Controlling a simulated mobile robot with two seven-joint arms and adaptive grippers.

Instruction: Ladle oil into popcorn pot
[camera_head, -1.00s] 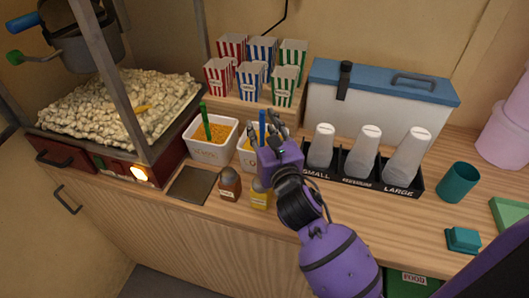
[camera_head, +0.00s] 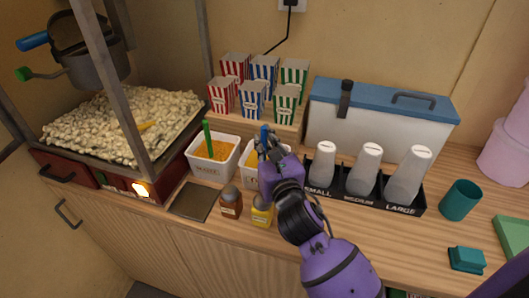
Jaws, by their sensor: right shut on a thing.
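My right gripper (camera_head: 268,146) is over the right white tub (camera_head: 250,178) and is shut on the blue-handled ladle (camera_head: 264,134); its fingers hide most of the ladle and much of that tub. A second white tub (camera_head: 211,170) to its left holds yellow-orange contents and a green-handled scoop (camera_head: 207,138). The grey popcorn pot (camera_head: 97,69) hangs in the popcorn machine at the upper left, with a blue handle and a green-knobbed crank. My left gripper is not in view.
Popcorn (camera_head: 120,122) fills the machine's tray. Two small bottles, one brown (camera_head: 231,202) and one yellow (camera_head: 262,211), stand in front of the tubs beside a dark square plate (camera_head: 194,201). Striped boxes (camera_head: 252,96) stand behind; a cup rack (camera_head: 375,195) is right.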

